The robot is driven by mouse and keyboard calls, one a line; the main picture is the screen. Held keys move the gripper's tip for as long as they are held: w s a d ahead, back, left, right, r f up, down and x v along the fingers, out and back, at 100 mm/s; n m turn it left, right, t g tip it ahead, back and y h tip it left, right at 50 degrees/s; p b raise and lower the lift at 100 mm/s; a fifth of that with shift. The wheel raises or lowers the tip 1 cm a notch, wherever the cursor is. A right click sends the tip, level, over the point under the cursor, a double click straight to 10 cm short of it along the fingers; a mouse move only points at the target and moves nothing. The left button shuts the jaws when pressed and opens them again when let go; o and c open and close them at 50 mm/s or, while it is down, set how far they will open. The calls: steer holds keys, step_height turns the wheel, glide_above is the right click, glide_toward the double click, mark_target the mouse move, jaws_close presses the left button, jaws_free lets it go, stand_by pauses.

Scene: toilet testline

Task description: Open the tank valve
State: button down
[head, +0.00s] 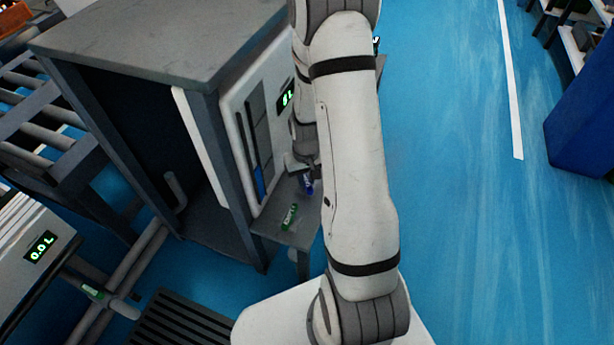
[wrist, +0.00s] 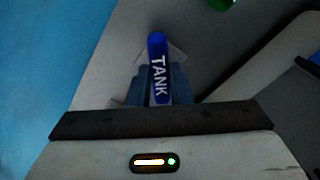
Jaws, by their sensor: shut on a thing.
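The tank valve has a blue handle marked "TANK" (wrist: 157,65), seen in the middle of the wrist view. In the head view the blue handle (head: 307,186) shows small beside my arm, at the grey ledge of the test cabinet. My gripper (wrist: 156,88) is shut on the blue handle, with its fingers on both sides of it. In the head view my gripper (head: 300,166) is partly hidden by my arm. The handle's base is hidden behind the fingers.
A green-handled valve (head: 289,216) sits close by on the ledge (head: 270,222). The cabinet (head: 150,50) has a white panel with a lit green display (head: 286,97) and a blue level strip (head: 259,182). Another display (head: 41,246) reads 0.0 L. Blue floor (head: 450,200) is clear at right.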

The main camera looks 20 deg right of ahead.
steer(key=shift+s+d, duration=0.1)
steer(key=shift+s, duration=0.1)
steer(key=c, duration=1.3)
jaws_free()
steer(key=shift+w, duration=0.1)
steer(key=shift+r+p, duration=1.45)
steer(key=shift+r, duration=2.55)
step_height(320, 180, up, 26)
steer(key=t+p, duration=0.1)
steer(key=p, duration=1.2)
glide_above(307, 181)
steer(key=s+a, duration=0.4)
steer(key=shift+n+t, duration=0.4)
steer(key=shift+t, duration=0.4)
steer(key=s+a+r+p, duration=0.1)
steer(key=s+r+p, duration=0.2)
steer(key=r, duration=0.4)
steer(key=s+a+r+p, duration=0.2)
steer(key=s+r+p, duration=0.2)
steer(key=r, duration=0.4)
steer(key=s+a+r+p, duration=0.1)
steer(key=s+r+p, duration=0.3)
steer(key=r+p, duration=0.2)
steer(key=shift+a+r, duration=0.2)
steer(key=shift+r, duration=0.35)
steer(key=shift+a+r, duration=0.15)
steer(key=shift+r, duration=0.35)
